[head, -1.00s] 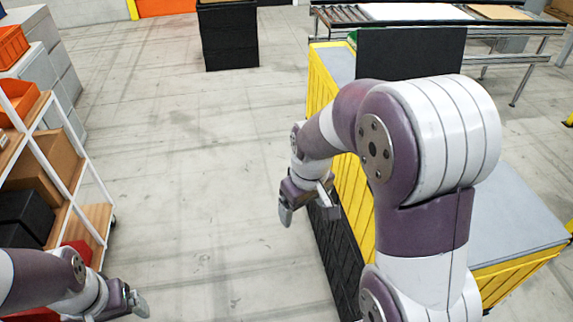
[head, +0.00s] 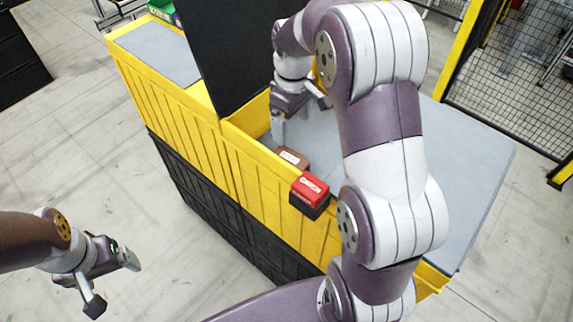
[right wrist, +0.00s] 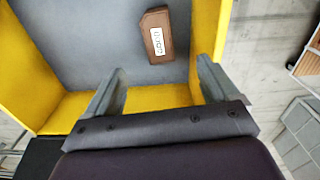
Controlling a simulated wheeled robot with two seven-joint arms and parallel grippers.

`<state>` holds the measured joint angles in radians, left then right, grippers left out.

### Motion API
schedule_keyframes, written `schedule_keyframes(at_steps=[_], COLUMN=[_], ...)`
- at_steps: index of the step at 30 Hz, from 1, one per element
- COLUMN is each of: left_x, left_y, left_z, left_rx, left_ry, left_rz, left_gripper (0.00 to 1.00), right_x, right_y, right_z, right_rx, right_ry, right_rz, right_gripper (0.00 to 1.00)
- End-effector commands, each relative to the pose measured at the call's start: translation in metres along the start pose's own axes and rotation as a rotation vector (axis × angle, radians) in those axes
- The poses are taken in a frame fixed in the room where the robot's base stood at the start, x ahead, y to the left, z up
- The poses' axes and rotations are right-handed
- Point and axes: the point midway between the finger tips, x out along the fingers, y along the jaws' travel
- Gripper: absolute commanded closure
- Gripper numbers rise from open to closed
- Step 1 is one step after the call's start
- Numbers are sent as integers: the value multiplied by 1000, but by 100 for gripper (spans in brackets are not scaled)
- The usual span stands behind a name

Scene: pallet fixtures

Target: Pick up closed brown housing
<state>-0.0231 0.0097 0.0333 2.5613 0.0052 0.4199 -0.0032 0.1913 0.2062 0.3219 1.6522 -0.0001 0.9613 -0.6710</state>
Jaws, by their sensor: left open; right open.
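The brown housing (head: 292,157) is a small brown block with a pale label. It lies on the grey top of the yellow station, near its front edge. In the right wrist view the brown housing (right wrist: 157,34) lies beyond the fingertips, right of the middle. My right gripper (head: 298,118) is above the grey surface, behind the housing in the head view. It is open and empty, its two fingers (right wrist: 160,88) apart. My left gripper (head: 112,280) is open and empty over the floor, left of the station.
A red and black box (head: 310,192) sits at the station's front edge beside the housing. A tall black panel (head: 225,50) stands on the station to the left. The yellow rim (head: 240,150) borders the surface. The grey top (head: 475,170) to the right is clear.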

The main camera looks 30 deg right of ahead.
Motion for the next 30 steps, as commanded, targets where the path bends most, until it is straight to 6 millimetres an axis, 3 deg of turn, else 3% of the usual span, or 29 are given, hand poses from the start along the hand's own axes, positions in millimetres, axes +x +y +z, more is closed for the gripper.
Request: schedule_keyframes(at_steps=[11,12,17,24,30], left_x=[70,58,55,48,48], left_y=[0,0,0,0,0], left_z=[8,7,6,5,5], left_rx=[0,0,0,0,0], left_ry=[0,-1,1,1,1], left_rz=[0,0,0,0,0], left_gripper=[13,13,13,13,13], right_x=[79,77,94,136,143], right_y=[0,0,0,0,1], right_z=[0,0,0,-1,-1], right_rx=[0,1,1,1,1], right_ry=[0,-2,-2,-1,0], right_rz=[0,-1,-1,-1,0], right_gripper=[13,13,13,13,13])
